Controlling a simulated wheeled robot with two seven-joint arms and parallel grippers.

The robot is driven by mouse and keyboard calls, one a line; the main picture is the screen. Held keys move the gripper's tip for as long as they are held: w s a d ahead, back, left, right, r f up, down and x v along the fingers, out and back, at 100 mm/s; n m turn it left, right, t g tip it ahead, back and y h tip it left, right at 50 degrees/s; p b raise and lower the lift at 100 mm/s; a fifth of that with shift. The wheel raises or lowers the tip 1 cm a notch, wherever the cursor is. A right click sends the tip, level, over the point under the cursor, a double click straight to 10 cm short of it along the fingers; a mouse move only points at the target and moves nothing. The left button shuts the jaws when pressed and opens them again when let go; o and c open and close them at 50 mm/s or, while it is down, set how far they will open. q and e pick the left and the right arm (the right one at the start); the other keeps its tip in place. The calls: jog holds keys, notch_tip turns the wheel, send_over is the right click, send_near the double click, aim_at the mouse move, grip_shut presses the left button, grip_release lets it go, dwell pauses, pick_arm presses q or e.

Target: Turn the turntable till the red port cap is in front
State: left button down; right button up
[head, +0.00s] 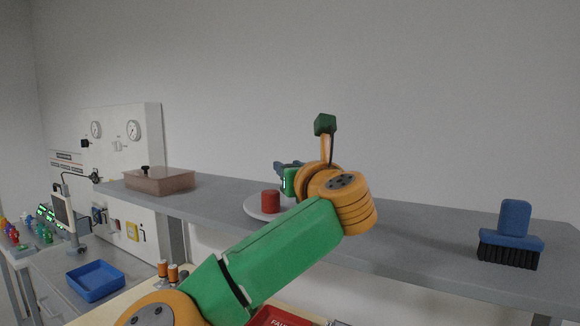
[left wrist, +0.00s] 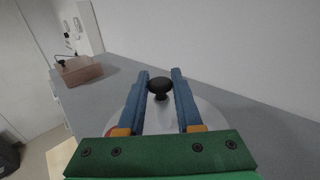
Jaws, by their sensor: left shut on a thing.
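The turntable (head: 252,207) is a pale round disc on the grey shelf, partly hidden behind my left arm in the head view. The red port cap (head: 271,201) stands upright on its visible part. In the left wrist view the disc (left wrist: 211,118) lies under my fingers, and a bit of red (left wrist: 110,132) shows at its lower left edge. My left gripper (head: 287,166) is over the turntable. Its blue fingers (left wrist: 160,82) are shut on a black knob (left wrist: 160,90) above the disc. My right gripper is not in view.
A brownish lidded box (head: 158,181) sits on the shelf (head: 410,225) to the left. A blue brush (head: 513,240) stands at the right. A blue tray (head: 95,281) is on a lower bench. Shelf between turntable and brush is clear.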

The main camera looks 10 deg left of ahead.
aim_at(294, 206)
pick_arm(q)
jog(key=shift+r, duration=0.15)
jog(key=c, duration=0.6)
grip_release()
jog(key=shift+f, duration=0.2)
jog(key=s+b, duration=0.1)
jog(key=s+d+b, duration=0.1)
jog(key=b, duration=0.1)
jog(key=shift+s+d+f, duration=0.2)
jog(key=shift+s+f, duration=0.05)
jog(key=shift+f, duration=0.15)
jog(key=b+v, duration=0.1)
jog(key=v, duration=0.1)
jog(key=b+v, duration=0.1)
jog(key=v, duration=0.1)
jog(key=shift+d+r, duration=0.1)
jog(key=shift+r, duration=0.3)
jog(key=shift+s+r, duration=0.1)
jog(key=shift+s, duration=0.05)
